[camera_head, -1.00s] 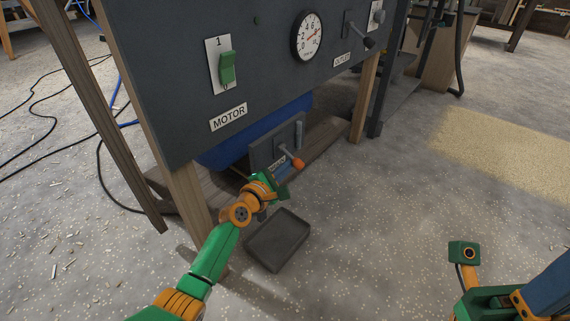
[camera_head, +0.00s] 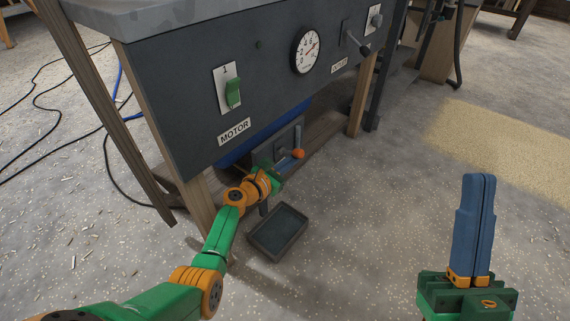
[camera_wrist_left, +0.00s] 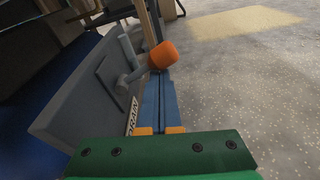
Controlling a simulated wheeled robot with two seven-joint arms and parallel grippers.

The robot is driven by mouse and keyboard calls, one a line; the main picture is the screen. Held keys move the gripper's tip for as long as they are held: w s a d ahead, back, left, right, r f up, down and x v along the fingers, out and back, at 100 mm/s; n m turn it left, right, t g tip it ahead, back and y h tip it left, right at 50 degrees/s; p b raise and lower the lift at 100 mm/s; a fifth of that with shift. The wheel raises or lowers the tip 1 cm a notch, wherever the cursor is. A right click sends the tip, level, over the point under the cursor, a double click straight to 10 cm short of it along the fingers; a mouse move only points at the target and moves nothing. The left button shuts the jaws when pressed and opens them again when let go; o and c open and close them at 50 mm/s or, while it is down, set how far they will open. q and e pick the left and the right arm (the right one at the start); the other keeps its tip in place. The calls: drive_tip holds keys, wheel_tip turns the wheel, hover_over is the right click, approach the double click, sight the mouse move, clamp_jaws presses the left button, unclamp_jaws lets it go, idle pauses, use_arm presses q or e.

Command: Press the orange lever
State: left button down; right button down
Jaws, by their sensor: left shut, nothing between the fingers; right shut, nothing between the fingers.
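The orange lever knob (camera_head: 298,154) sits on a short grey arm at a low grey panel (camera_head: 284,147) under the bench. In the left wrist view the knob (camera_wrist_left: 163,54) shows just beyond the tips of my blue fingers, at the end of the grey arm (camera_wrist_left: 132,66). My left gripper (camera_head: 286,164) is shut and empty, its fingertips close to the knob; I cannot tell whether they touch. It also shows in the left wrist view (camera_wrist_left: 158,77). My right gripper (camera_head: 480,178) is shut, empty and upright at the right, far from the lever.
A grey tray (camera_head: 252,240) with a dark bluish inside lies on the floor below the panel. A DRAIN label (camera_wrist_left: 132,115) is on the panel. Above are a dark front panel (camera_head: 180,110), a green switch (camera_head: 233,93) and a gauge (camera_head: 305,50).

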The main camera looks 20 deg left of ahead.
use_arm(q)
drive_tip(key=shift+r+n+p, duration=0.3)
drive_tip(key=shift+n+p, duration=0.2)
drive_tip(key=shift+n, duration=0.1)
use_arm(e)
drive_tip(key=w+f+m+g+h, duration=0.1)
drive_tip(key=w+f+g+h, duration=0.2)
drive_tip(key=w+f, duration=0.3)
drive_tip(key=shift+a+f+g+h, duration=0.15)
drive_tip(key=shift+f+g+h, duration=0.25)
drive_tip(key=shift+g, duration=0.2)
